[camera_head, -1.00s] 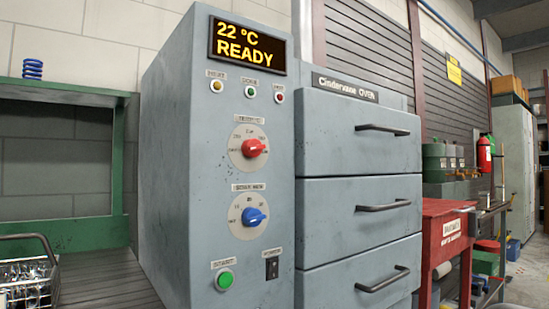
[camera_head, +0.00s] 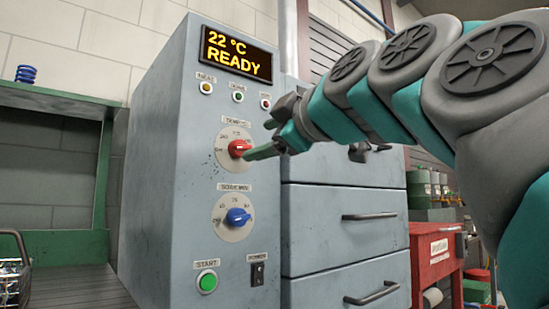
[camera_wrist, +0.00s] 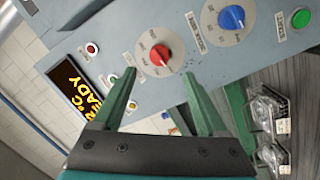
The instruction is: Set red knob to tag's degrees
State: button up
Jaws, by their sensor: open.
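The red knob (camera_head: 238,148) sits on a round scale plate on the grey oven control panel. In the wrist view the red knob (camera_wrist: 160,54) lies ahead of my gripper, between the lines of its two green fingers. My gripper (camera_head: 262,150) reaches in from the right, its fingertips close to the knob's right side. In the wrist view my gripper (camera_wrist: 158,80) is open and empty, apart from the knob. The scale numbers are too small to read surely. The tag with the degrees cannot be made out.
The blue knob (camera_head: 238,217) is below the red one, with the green start button (camera_head: 207,282) and a power switch (camera_head: 258,272) lower. The display (camera_head: 237,52) reads 22 °C READY. Oven drawers with handles (camera_head: 370,216) stand to the right. A wire basket (camera_head: 14,275) is at left.

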aim_at(243, 146)
jog(key=p+x, duration=0.3)
jog(key=x, duration=0.3)
jog(key=shift+w+a+r+p, duration=0.2)
jog(key=shift+w+p, duration=0.05)
jog(key=shift+p, duration=0.1)
jog(key=shift+w+a+f, duration=0.15)
jog(key=shift+w+a, duration=0.15)
jog(key=shift+w, duration=0.2)
grip_shut()
